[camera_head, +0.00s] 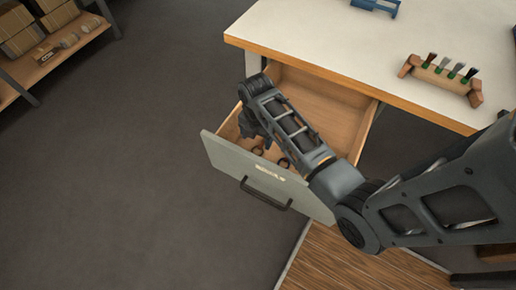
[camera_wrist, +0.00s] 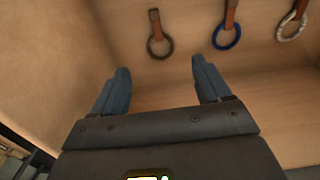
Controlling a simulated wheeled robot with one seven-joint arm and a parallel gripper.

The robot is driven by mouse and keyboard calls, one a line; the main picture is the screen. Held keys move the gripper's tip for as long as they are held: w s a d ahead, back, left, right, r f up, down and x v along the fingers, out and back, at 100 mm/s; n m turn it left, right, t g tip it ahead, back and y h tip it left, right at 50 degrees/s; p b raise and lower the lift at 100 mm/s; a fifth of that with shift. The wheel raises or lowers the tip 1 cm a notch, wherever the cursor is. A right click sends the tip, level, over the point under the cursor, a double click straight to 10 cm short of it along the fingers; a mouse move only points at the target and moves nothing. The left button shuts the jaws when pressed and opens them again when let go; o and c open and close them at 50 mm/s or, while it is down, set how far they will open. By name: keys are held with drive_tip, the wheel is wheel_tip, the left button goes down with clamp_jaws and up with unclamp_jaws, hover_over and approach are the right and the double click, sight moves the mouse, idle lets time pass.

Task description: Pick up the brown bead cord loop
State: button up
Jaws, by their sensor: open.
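The brown bead cord loop (camera_wrist: 160,47) is a dark brown ring hanging from a reddish-brown strap, at the upper middle of the wrist view. It is beyond my fingertips, roughly between them across the picture, and apart from both. My gripper (camera_wrist: 160,67) is open and empty. In the head view my gripper (camera_head: 247,128) reaches down into the open drawer (camera_head: 320,92). Small loops (camera_head: 284,163) show near the drawer's front, partly hidden by my arm; I cannot tell which is the brown one there.
A blue loop (camera_wrist: 228,37) and a pale grey loop (camera_wrist: 291,28) hang on straps to the right of the brown one. The drawer's front panel (camera_head: 225,158) and wooden walls enclose my gripper. The worktable (camera_head: 320,35) overhangs the back, holding a brush rack (camera_head: 440,78).

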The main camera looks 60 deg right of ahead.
sight(256, 153)
drive_tip(key=shift+s+a+f, duration=0.1)
drive_tip(key=shift+a+f, duration=0.05)
drive_tip(key=shift+f, duration=1.45)
drive_tip(key=shift+a+f, duration=0.15)
drive_tip(key=shift+f, duration=1.4)
drive_tip(key=shift+c, duration=0.4)
drive_tip(key=c, duration=1)
drive_tip(key=shift+c, duration=0.2)
